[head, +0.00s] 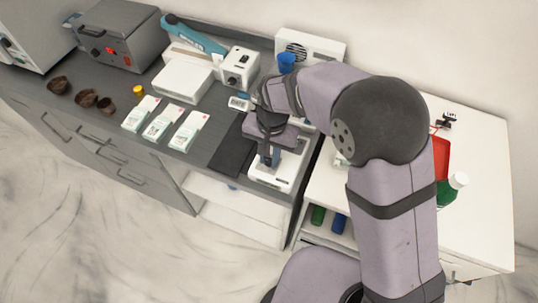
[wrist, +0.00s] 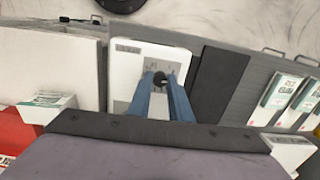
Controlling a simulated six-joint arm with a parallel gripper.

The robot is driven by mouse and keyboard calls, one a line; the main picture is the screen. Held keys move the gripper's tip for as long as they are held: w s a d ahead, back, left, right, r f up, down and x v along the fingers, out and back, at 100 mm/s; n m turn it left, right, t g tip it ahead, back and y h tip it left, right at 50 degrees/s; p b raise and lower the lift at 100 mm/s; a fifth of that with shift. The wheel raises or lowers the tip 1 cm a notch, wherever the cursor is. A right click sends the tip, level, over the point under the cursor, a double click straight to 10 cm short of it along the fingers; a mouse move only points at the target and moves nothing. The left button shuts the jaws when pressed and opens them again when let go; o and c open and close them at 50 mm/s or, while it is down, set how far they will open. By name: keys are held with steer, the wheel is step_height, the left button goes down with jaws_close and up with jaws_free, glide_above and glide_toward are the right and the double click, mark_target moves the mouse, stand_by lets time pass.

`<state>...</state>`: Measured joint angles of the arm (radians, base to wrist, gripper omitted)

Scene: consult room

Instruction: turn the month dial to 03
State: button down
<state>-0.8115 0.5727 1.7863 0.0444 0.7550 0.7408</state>
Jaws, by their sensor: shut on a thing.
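A white device (wrist: 126,84) lies under my gripper (wrist: 161,80) in the wrist view, with a grey label panel near its far left corner. A small dark round knob (wrist: 160,77), which looks like the dial, sits between my two blue fingertips. The fingers are shut on it from both sides. Small marks show near the knob, but they are too small to read, so the dial's setting cannot be told. In the head view the white device (head: 284,179) stands at the counter's right end, and my gripper (head: 268,158) reaches down onto it; the knob is hidden there.
A dark mat (head: 232,152) lies left of the device. Several boxes (head: 161,122) with green marks stand farther left. A white table (head: 480,190) with a green bottle (head: 447,192) is right.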

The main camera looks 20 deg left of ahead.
mark_target(270, 160)
steer(key=shift+r, duration=0.1)
steer(key=c, duration=1.6)
jaws_free()
steer(key=shift+d+r+b, duration=0.15)
steer(key=shift+r+b, duration=1)
steer(key=shift+r, duration=2.5)
steer(key=shift+n, duration=0.3)
